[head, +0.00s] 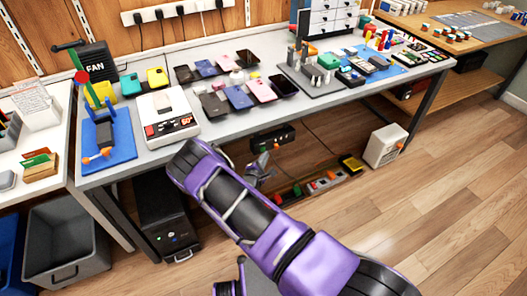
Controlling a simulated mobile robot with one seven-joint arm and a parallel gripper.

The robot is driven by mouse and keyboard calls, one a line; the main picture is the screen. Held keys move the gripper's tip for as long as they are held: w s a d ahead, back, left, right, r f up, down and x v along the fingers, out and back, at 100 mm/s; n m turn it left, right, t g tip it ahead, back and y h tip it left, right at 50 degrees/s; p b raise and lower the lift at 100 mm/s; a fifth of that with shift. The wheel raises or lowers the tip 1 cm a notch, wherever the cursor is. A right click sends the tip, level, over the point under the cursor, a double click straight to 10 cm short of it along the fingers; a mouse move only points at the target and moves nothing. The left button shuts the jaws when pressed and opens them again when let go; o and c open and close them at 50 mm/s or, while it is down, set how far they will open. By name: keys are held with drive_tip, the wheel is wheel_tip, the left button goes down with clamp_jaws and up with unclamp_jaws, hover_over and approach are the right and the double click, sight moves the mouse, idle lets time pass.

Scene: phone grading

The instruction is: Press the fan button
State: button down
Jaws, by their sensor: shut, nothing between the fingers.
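A black box labelled FAN (96,65) stands at the back left corner of the grey workbench (225,128). A red round knob (80,77) shows at its left edge; I cannot tell whether it belongs to the box. No separate fan button is clear at this size. My gripper (259,166) is at the end of my purple arm, in front of the bench's front edge and below its top. It looks shut and empty, well to the right of the FAN box and apart from it. My arm hides part of the bench front.
A blue mat (106,142) with an orange-tipped tool and a white device (167,117) lie before the FAN box. Several phones (238,97) cover the middle. A black unit (271,138) hangs under the bench edge near my gripper. The floor at right is clear.

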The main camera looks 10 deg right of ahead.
drive_tip(key=shift+w+a+b, duration=0.1)
drive_tip(key=shift+w+b, duration=0.2)
drive_tip(key=shift+w, duration=0.1)
idle(0.6)
drive_tip(key=shift+s, duration=0.1)
drive_tip(key=shift+s+d+p, duration=0.25)
drive_tip(key=shift+s+p, duration=0.45)
drive_tip(key=shift+s, duration=0.05)
drive_tip(key=s+d+p, duration=0.2)
drive_tip(key=s+p, duration=0.1)
drive_tip(key=s, duration=0.2)
drive_tip(key=shift+s+p, duration=0.35)
drive_tip(key=shift+a+r, duration=0.1)
